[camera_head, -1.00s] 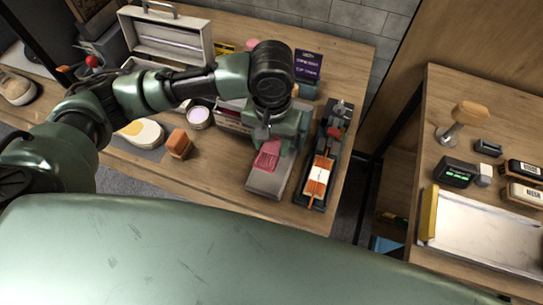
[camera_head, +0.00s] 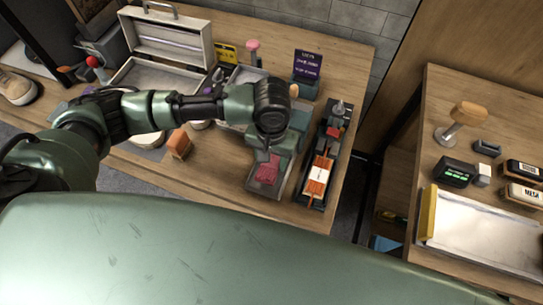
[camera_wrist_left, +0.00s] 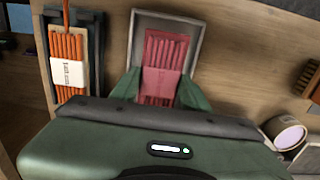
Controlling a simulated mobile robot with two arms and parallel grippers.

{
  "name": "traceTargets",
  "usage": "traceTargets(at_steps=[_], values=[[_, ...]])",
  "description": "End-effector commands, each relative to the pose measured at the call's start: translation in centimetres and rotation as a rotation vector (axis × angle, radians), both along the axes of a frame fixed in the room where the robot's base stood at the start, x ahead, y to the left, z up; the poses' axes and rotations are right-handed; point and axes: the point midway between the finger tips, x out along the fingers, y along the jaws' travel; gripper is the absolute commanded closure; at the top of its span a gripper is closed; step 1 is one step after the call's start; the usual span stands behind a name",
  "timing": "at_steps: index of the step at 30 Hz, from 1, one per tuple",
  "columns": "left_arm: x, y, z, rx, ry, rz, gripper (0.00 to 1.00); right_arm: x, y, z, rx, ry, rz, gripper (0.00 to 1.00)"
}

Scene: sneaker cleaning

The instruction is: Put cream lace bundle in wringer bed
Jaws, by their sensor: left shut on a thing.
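My left gripper (camera_head: 272,154) reaches down over a grey tray (camera_head: 264,190) on the wooden table. It is shut on a red-pink lace bundle (camera_head: 266,171), with its green fingers (camera_wrist_left: 158,88) on both sides of it in the left wrist view. The bundle (camera_wrist_left: 164,52) lies within the outline of the tray (camera_wrist_left: 168,16); whether it touches the bottom I cannot tell. An orange lace bundle (camera_head: 318,176) with a whitish band lies in a dark device beside the tray. I see no lace bundle that looks cream. My right gripper is out of view.
A brown block (camera_head: 179,144) stands left of the tray. An open case (camera_head: 170,40), a dark sign (camera_head: 307,64) and a pink-topped item (camera_head: 253,46) are behind. A second table on the right holds a pale tray (camera_head: 475,240). A gap separates the tables.

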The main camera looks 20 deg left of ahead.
Motion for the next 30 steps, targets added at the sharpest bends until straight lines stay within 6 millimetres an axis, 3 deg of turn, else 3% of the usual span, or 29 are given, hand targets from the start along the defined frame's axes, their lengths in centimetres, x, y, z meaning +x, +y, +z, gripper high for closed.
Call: traceTargets(at_steps=[10,11,13,23,30], values=[[0.0,0.0,-0.8,-0.001,-0.001,-0.001,0.99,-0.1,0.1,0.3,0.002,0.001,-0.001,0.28],[0.0,0.0,-0.8,-0.001,-0.001,-0.001,0.51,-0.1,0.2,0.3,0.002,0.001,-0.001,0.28],[0.0,0.0,-0.8,-0.001,-0.001,-0.001,0.32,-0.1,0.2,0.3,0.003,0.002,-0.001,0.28],[0.1,0.0,-0.2,-0.001,-0.003,-0.001,0.32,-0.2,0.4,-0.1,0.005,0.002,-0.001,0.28],[0.2,-0.1,4.3,-0.003,-0.006,-0.001,0.32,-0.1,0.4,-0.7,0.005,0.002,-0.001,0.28]])
